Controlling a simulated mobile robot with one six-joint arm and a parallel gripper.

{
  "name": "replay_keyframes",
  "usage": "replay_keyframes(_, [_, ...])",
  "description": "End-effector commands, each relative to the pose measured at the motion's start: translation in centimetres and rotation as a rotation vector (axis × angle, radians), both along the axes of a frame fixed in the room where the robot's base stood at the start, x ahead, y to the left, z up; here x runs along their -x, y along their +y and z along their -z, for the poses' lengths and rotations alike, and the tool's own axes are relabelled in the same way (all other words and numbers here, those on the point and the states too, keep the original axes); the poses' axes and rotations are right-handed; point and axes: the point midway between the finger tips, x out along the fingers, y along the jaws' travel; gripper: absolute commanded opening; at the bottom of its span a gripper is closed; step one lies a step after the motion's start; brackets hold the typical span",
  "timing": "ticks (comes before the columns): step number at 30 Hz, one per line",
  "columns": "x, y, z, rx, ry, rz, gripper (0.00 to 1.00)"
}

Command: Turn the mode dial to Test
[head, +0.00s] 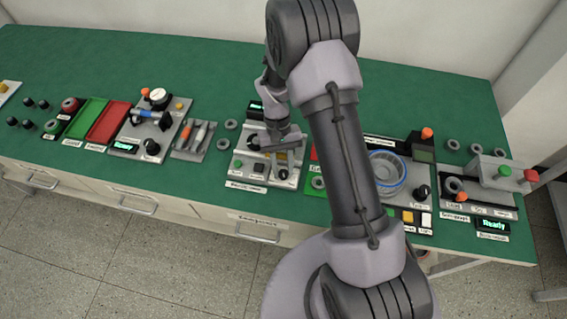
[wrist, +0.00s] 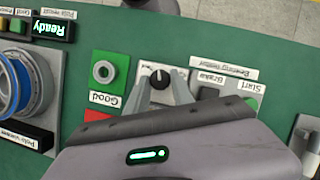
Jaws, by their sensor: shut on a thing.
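The mode dial (wrist: 160,79) is a black knob with a white pointer mark, on the grey panel (wrist: 232,78) labelled "Bearing tester". In the wrist view the mark points toward the picture's top; the small print around the dial is too blurred to read. My gripper (wrist: 161,84) has its two grey fingers on either side of the knob and is shut on it. In the head view my gripper (head: 282,150) is over the same panel (head: 240,175), and the dial is hidden.
"Brake" and "Start" labels sit beside the dial. A green plate with a ring (wrist: 103,72), labelled "Good", is close by.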

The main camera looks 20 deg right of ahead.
Motion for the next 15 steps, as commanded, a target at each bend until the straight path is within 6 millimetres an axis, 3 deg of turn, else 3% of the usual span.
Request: replay_keyframes(15, [-0.11,0.29,-0.16,0.0,-0.004,-0.324,0.0])
